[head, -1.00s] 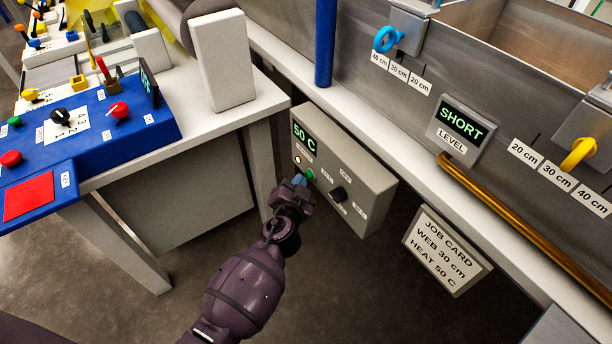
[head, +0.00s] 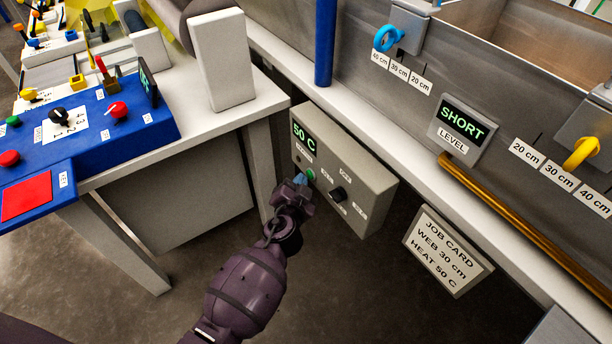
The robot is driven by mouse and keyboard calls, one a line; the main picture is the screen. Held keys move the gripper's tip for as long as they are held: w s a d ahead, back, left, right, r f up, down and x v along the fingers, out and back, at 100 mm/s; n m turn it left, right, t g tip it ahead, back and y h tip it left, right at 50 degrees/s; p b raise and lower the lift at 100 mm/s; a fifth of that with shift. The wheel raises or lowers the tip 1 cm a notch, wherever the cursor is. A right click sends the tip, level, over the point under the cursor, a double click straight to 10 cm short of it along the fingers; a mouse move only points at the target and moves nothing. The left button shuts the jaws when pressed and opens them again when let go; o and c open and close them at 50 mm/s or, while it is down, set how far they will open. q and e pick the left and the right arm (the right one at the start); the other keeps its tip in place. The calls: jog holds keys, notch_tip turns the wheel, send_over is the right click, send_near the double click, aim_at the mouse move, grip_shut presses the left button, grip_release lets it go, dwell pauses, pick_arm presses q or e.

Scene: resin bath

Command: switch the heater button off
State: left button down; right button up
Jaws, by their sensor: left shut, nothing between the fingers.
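The grey heater box (head: 365,180) hangs under the bath's edge, its green display (head: 304,136) reading 50 C. The green heater button (head: 310,174) is on its left side, partly beside my fingertips. A small lamp (head: 297,160) above it looks dark. A black knob (head: 338,194) sits to the right. My left gripper (head: 300,180) is shut and empty, its light-blue tips right by the button; I cannot tell whether they touch it. My right gripper is not in view.
A job card (head: 447,250) reads WEB 30 cm, HEAT 50 C. The level display (head: 461,122) reads SHORT. A white table (head: 200,135) with a blue control panel (head: 95,130) stands left. A brass pipe (head: 520,225) runs along the bath at right.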

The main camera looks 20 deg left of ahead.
pick_arm(q)
jog(key=shift+w+d+r, duration=0.1)
jog(key=shift+w+d, duration=0.05)
jog(key=shift+s, duration=0.2)
dwell(0.6)
jog(key=shift+s+a, duration=0.1)
jog(key=shift+a, duration=0.1)
jog(key=s+a, duration=0.3)
jog(key=s, duration=0.1)
jog(key=shift+s+a, duration=0.35)
dwell(0.3)
jog(key=shift+s, duration=0.1)
